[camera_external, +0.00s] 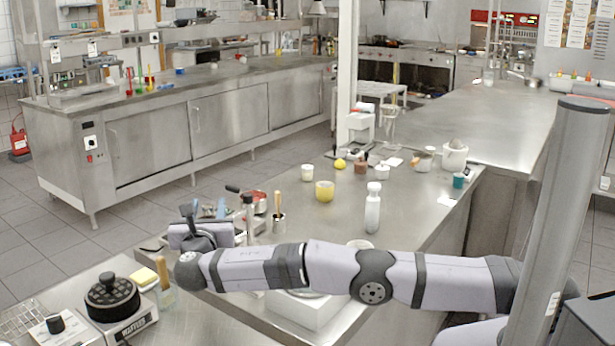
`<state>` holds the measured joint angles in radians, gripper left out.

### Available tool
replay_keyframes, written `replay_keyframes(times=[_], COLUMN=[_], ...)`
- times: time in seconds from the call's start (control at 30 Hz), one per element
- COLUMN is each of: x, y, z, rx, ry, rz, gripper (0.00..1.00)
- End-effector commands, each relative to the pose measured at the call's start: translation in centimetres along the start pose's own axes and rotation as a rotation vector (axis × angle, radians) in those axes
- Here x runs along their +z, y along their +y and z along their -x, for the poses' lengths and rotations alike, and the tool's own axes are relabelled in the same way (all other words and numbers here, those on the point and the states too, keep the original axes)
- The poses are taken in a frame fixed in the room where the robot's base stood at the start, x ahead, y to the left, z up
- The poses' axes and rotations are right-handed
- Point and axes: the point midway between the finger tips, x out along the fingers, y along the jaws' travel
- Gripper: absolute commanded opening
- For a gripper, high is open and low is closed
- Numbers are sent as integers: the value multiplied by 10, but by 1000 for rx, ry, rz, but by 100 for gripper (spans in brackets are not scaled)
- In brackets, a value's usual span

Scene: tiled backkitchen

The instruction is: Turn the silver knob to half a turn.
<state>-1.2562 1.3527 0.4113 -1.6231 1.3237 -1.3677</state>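My arm reaches from the right across the near counter. Its wrist bends up at the left end, where my gripper (190,213) shows as a small dark shape above the counter. I cannot make out its fingers well enough to tell open from shut. I cannot clearly pick out a silver knob; it may be hidden behind my wrist or arm.
A white box-like appliance (312,314) is partly covered by my arm. A white bottle (373,208), a yellow cup (325,191) and a utensil holder (278,222) stand behind the arm.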

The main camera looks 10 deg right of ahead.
Motion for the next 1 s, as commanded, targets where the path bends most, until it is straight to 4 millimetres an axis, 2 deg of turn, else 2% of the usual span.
replay_keyframes(times=[0.27,0.47,0.67,0.8,1.0], x=[-2,-2,-3,-4,-2], y=[0,1,0,1,0], z=[0,8,24,45,67], rx=[0,2,2,3,2], ry=[2,3,2,2,1], rz=[2,2,2,2,1], gripper=[39,39,39,39,39])
